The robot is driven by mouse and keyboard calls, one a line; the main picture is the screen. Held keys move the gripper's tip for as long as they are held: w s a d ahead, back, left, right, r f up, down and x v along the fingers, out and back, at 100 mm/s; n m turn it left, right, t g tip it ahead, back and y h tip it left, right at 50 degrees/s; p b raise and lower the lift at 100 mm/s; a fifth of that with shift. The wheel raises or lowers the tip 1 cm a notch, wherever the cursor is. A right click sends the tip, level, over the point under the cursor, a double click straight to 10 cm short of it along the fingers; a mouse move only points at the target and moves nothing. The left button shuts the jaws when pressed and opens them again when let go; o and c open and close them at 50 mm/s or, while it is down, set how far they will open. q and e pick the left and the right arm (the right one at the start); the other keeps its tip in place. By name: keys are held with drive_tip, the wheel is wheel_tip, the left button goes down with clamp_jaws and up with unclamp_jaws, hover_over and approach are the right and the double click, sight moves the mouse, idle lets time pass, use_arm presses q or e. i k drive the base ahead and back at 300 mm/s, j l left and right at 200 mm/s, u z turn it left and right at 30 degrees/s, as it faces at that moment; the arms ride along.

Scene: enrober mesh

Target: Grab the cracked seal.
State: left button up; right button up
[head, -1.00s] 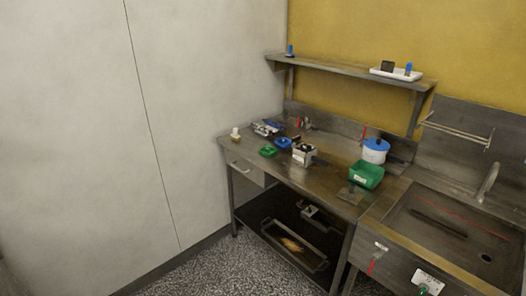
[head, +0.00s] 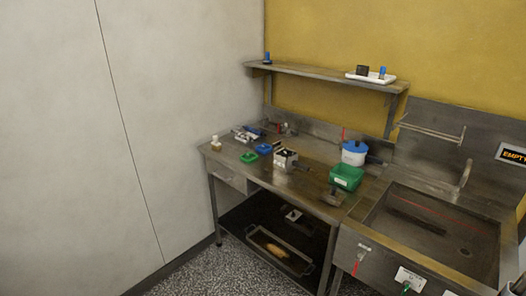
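I cannot pick out a cracked seal for sure at this distance. Small items lie on the steel bench (head: 312,192), among them a blue tray (head: 263,149), a green tray (head: 249,157) and a metal box (head: 286,159) with dark contents. A green bin (head: 346,177) stands at the bench's right, in front of a white tub (head: 354,155) with a blue lid. A thin red line runs along the sink (head: 400,226); what it is I cannot tell. Neither of my grippers is in view.
A wall shelf (head: 325,77) holds a white tray (head: 370,78) with small items. Under the bench, a shallow tray (head: 308,270) sits on a low shelf. A faucet (head: 465,175) rises behind the sink. Speckled floor (head: 205,274) is open in front of the white wall.

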sight(286, 153)
drive_tip(key=i+z, duration=0.15)
drive_tip(key=i, duration=0.95)
drive_tip(key=i+z, duration=0.2)
drive_tip(key=i, duration=0.85)
drive_tip(key=j, duration=0.1)
